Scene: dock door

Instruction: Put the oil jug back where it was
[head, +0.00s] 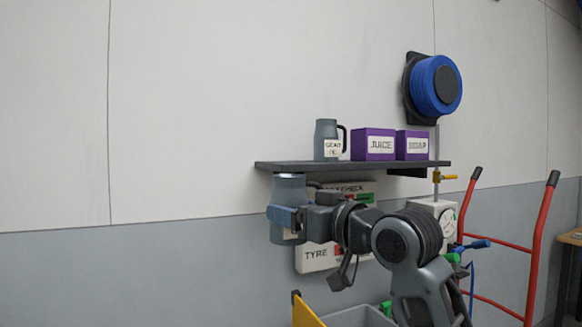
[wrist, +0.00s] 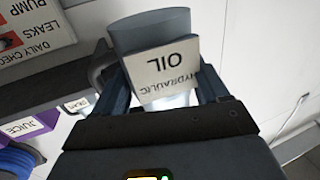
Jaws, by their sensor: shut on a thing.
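My gripper (head: 284,216) is shut on a grey-blue jug (head: 289,187). In the wrist view the jug (wrist: 150,30) sits between both fingers, with a white label reading HYDRAULIC OIL, upside down in that picture. Its dark handle (wrist: 101,65) points to the left there. In the head view the jug looks upright, its top just below the left end of the dark wall shelf (head: 275,167). I cannot tell how far in front of the shelf it is. A similar grey jug labelled GEAR (head: 325,132) stands on the shelf, with bare shelf to its left.
Purple boxes marked JUICE (head: 372,145) and SOUP (head: 412,145) stand right of the gear jug. A check sign (head: 312,258) hangs below the shelf, partly behind my arm. A blue hose reel (head: 437,86) is above right. A red hand truck (head: 536,245) stands right.

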